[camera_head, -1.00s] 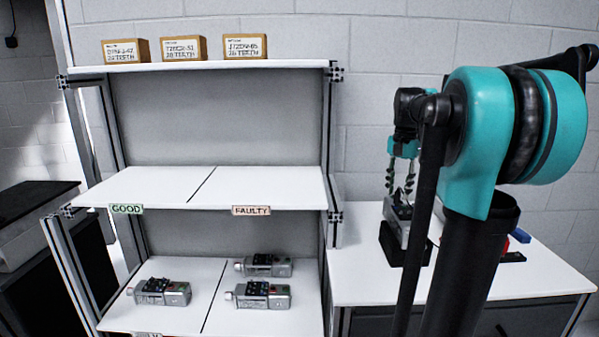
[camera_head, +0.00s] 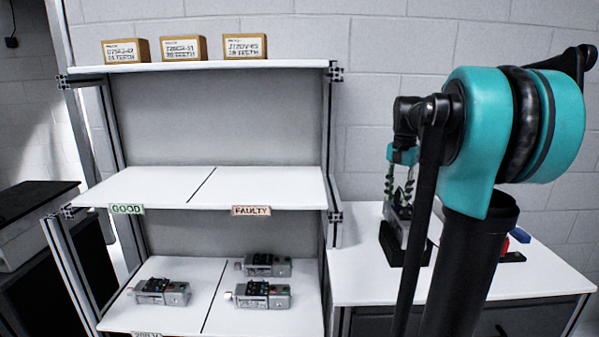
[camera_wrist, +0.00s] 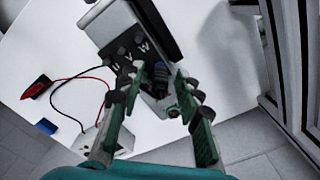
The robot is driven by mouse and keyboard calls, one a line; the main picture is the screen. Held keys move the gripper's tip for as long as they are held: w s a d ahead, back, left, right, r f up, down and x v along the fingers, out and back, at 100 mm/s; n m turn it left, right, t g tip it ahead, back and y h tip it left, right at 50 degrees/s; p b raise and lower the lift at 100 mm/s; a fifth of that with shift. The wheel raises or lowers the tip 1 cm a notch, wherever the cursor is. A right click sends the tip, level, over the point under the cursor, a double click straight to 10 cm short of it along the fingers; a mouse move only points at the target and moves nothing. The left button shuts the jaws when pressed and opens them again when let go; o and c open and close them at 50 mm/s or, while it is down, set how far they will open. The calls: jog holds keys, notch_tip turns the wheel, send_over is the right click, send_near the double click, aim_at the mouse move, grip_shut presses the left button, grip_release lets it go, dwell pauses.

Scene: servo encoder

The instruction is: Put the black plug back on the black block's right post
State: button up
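A grey device (camera_wrist: 112,22) marked with the letters V and W shows at the top of the wrist view, with several black posts or knobs on it. In the head view it stands on the white table (camera_head: 390,228). My gripper (camera_wrist: 158,77) reaches down over its near end; it also shows in the head view (camera_head: 398,185). Its green and black fingers are apart, one on each side of a small dark part (camera_wrist: 159,72). I cannot tell if this part is the black plug. A metal connector (camera_wrist: 172,111) lies between the fingers. Which post is the right one is unclear.
A red probe (camera_wrist: 38,87), red and black leads and a blue object (camera_wrist: 47,126) lie on the left of the table in the wrist view. The shelf (camera_head: 160,185) holds several servos on its lower level, and three boxes (camera_head: 184,48) stand on top.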

grip_shut()
dwell(0.5)
jog(key=shift+r, duration=3)
